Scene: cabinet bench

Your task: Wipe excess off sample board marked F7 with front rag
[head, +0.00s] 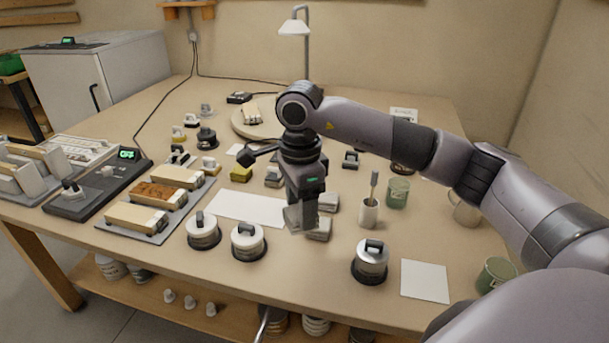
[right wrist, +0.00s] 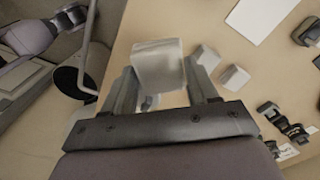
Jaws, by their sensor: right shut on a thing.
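My right gripper (head: 300,222) points down over the middle of the bench, right of a blank white sheet. It is shut on a pale grey folded rag, which shows as a soft block (right wrist: 158,65) between the fingers in the right wrist view. Two similar pale folded rags (head: 328,202) (head: 319,229) lie just right of the gripper. Three sample boards lie on a grey tray (head: 160,237) at the left: a rear one (head: 184,177), a middle one (head: 158,194) with a brown patch, and a front one (head: 136,218). Their marks are too small to read. My left gripper is out of view.
Lidded round pots (head: 203,231) (head: 248,241) (head: 370,261) stand along the front. A cup with a brush (head: 369,212) and a green mug (head: 398,193) are at the right. A dark device with a green display (head: 105,172) is left of the tray. The white sheet (head: 245,207) is bare.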

